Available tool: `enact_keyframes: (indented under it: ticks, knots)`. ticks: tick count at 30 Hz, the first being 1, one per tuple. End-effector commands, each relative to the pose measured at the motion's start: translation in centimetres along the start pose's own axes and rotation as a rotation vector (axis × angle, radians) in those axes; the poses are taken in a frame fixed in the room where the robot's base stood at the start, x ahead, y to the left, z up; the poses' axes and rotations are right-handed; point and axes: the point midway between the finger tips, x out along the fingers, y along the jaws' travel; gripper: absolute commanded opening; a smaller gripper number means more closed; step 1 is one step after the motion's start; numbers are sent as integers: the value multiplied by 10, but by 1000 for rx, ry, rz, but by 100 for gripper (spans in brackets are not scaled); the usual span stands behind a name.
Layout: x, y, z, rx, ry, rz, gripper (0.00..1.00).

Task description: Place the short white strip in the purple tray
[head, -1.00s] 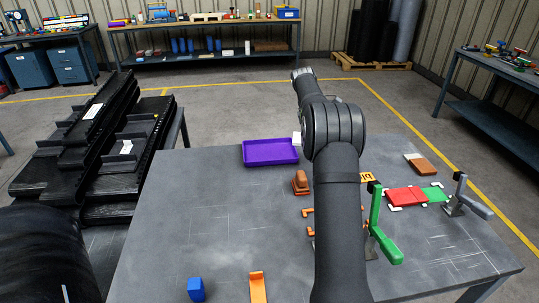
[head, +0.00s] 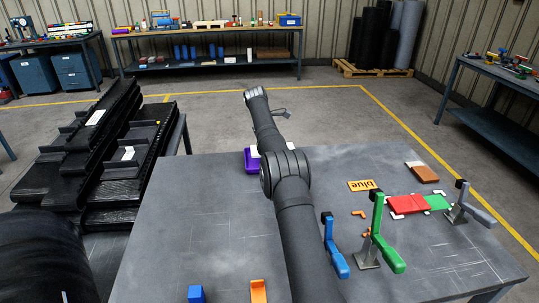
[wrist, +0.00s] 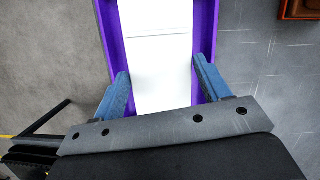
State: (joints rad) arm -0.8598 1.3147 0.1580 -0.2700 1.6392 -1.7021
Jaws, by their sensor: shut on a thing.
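The purple tray (head: 249,161) lies near the back left edge of the grey table, partly hidden behind my arm in the head view. My gripper (wrist: 160,77) is over the tray, its blue fingers on either side of the white strip (wrist: 160,45). It is shut on the strip, whose near end runs down between the fingers. In the wrist view the purple tray walls (wrist: 209,32) show to the left and right of the strip. I cannot tell whether the strip touches the tray floor. In the head view the gripper is hidden by my arm.
A blue block (head: 196,294) lies at the front. Black belts (head: 95,150) are at left. The table's left middle is clear.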

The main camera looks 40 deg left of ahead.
Motion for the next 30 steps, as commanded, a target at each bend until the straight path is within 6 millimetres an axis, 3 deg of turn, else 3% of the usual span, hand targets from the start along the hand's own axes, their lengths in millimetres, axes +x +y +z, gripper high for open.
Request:
enact_keyframes:
  ticks: [8,15,26,27,30]
  knots:
    - [9,4,-8,1,0,-2,41]
    - [40,4,-16,0,0,-1,41]
    - [44,4,-17,1,0,0,41]
    - [44,4,-17,1,0,-1,75]
    - [44,4,-17,1,0,0,91]
